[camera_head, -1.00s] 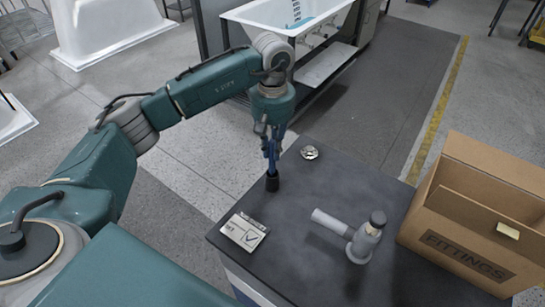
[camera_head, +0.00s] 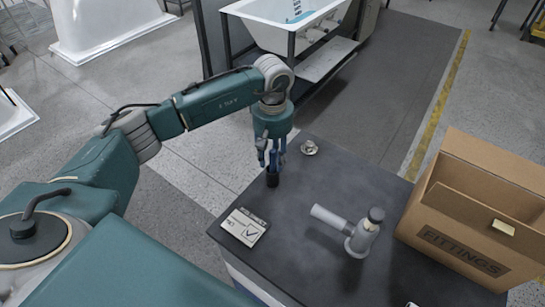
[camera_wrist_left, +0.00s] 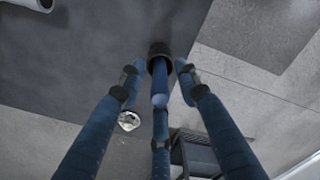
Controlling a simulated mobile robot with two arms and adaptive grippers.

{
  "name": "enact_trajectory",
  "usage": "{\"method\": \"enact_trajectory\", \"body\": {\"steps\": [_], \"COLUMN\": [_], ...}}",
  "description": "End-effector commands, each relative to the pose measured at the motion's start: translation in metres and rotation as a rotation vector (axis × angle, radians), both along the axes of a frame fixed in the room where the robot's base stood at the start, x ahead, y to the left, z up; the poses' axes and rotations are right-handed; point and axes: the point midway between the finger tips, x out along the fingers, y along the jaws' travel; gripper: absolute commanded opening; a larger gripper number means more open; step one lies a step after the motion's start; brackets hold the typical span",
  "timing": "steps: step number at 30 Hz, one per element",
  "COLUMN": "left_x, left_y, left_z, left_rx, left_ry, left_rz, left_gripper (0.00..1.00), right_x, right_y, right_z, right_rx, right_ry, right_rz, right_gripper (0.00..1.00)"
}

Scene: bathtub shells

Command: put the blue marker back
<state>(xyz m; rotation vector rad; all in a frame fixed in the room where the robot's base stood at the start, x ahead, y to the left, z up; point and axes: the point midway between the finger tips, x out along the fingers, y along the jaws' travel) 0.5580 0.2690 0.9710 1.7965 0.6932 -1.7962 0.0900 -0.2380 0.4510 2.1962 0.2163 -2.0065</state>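The blue marker (camera_head: 274,162) stands upright in a small black cup (camera_head: 272,180) at the far left edge of the dark table top. In the left wrist view the marker (camera_wrist_left: 160,85) points up at the camera, its lower end inside the cup (camera_wrist_left: 159,50). My left gripper (camera_head: 271,160) is directly above the cup, pointing down. Its fingers (camera_wrist_left: 159,92) are spread around the marker and look clear of it. My right gripper is in neither view.
A label card (camera_head: 244,227) lies at the table's left edge. A grey pipe fitting (camera_head: 362,235) stands mid-table, and a small metal part (camera_head: 309,148) lies near the far edge. A cardboard box (camera_head: 470,225) takes up the right side. A white bathtub (camera_head: 285,18) stands behind.

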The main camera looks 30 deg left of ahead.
Motion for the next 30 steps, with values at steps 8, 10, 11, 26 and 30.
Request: {"method": "enact_trajectory", "body": {"steps": [8,10,11,26,30], "left_x": [0.0,0.0,0.001,0.001,0.001], "left_y": [0.0,0.0,0.0,-0.001,0.0], "left_z": [0.002,0.006,0.007,0.104,0.118], "left_rx": [0.001,0.0,0.001,0.0,0.001], "left_ry": [0.001,0.0,-0.002,-0.003,-0.001], "left_rz": [0.0,0.0,0.0,0.0,0.001], "left_gripper": [0.33,0.33,0.33,0.33,0.33], "right_x": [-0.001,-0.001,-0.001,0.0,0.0], "right_y": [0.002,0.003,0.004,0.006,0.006], "right_z": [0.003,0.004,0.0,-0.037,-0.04], "right_rx": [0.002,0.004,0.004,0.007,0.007], "right_ry": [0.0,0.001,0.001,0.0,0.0], "right_rz": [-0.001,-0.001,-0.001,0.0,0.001], "right_gripper": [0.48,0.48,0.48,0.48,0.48]}}
